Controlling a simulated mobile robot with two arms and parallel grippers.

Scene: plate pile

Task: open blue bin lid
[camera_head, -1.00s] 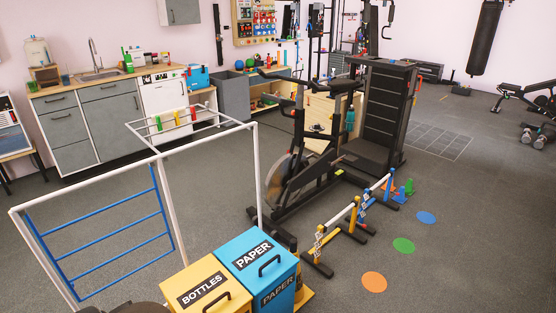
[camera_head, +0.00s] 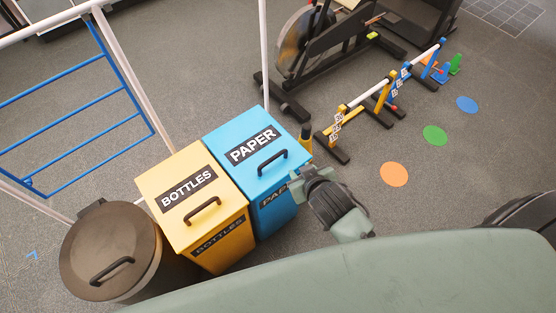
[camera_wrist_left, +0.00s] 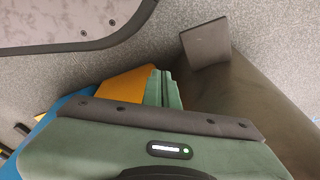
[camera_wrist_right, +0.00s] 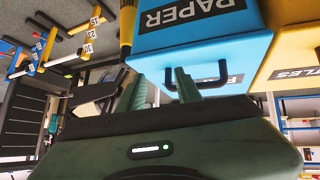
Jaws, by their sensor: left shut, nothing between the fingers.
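The blue bin (camera_head: 270,205) labelled PAPER stands on the floor with its lid (camera_head: 235,138) shut. A black handle (camera_head: 272,162) is on the lid. The bin also shows in the right wrist view (camera_wrist_right: 200,50), where its handle (camera_wrist_right: 226,76) is close to my fingers. My right gripper (camera_wrist_right: 162,86) is open and empty, with one finger near an end of the handle; I cannot tell whether they touch. My right wrist is at the bin's right side in the head view. My left gripper (camera_wrist_left: 164,88) is shut and empty, near a yellow surface (camera_wrist_left: 122,84).
The yellow BOTTLES bin (camera_head: 205,245) touches the blue bin's left side. A round dark bin (camera_head: 75,255) stands left of it. A white-and-blue frame (camera_head: 148,95) is behind. Hurdles (camera_head: 345,120) and an exercise machine (camera_head: 320,45) stand farther right. The floor with coloured dots is clear.

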